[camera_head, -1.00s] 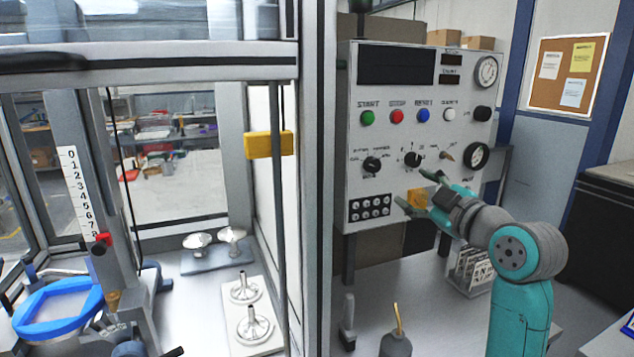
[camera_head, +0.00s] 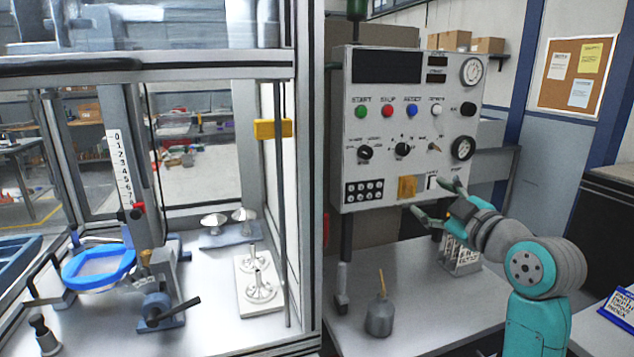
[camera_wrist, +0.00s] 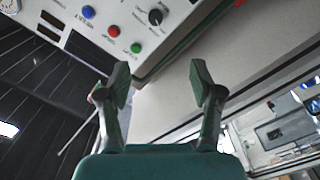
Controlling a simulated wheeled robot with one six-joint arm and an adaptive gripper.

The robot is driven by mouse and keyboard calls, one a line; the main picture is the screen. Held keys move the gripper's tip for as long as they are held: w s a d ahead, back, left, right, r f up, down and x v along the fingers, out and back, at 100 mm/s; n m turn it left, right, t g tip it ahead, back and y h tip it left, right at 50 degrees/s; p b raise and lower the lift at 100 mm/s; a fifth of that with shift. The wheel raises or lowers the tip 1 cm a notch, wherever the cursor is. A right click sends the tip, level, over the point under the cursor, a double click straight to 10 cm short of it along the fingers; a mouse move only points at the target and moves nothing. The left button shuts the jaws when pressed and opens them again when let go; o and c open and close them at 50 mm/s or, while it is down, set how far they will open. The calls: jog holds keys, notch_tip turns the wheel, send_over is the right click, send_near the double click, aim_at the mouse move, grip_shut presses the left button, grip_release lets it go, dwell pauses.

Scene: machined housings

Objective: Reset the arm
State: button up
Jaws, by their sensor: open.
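My gripper (camera_head: 432,201) is in front of the lower right part of the control panel (camera_head: 345,125), near its lower edge. Its fingers are spread with nothing between them, and they stand apart in the wrist view (camera_wrist: 162,82) too. The panel carries a green start button (camera_head: 361,111), a red stop button (camera_head: 387,111) and a blue button (camera_head: 411,111), with dark knobs below. In the wrist view part of the panel (camera_wrist: 150,50) lies beyond the fingers, upside down. I cannot tell whether a fingertip touches the panel.
A glazed enclosure with a frame post (camera_head: 310,180) stands left of the panel. A grey oil can (camera_head: 380,315) stands on the bench (camera_head: 420,305) below, and a small rack (camera_head: 462,254) sits behind my arm. The bench front is mostly clear.

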jog(key=s+f+m+h, duration=0.2)
jog(key=s+f+m, duration=0.1)
jog(key=f, duration=0.8)
jog(key=s+f+m+h, duration=0.1)
jog(key=s+f+m, duration=0.25)
jog(key=f, duration=0.75)
jog(key=s+a+f+m+h, duration=0.2)
jog(key=s+f+m, duration=0.1)
jog(key=s+f, duration=1.05)
jog(key=s+f+m+g, duration=0.1)
jog(key=s+f, duration=0.3)
jog(key=s, duration=0.5)
jog(key=s+f+m+g, duration=0.1)
jog(key=s+f, duration=0.2)
jog(key=s, duration=0.7)
jog(key=a+v, duration=0.2)
jog(key=v, duration=1.4)
jog(key=shift+s+a+f+m+h, duration=0.15)
jog(key=shift+s+f+m+h, duration=0.15)
jog(key=shift+s+m, duration=0.2)
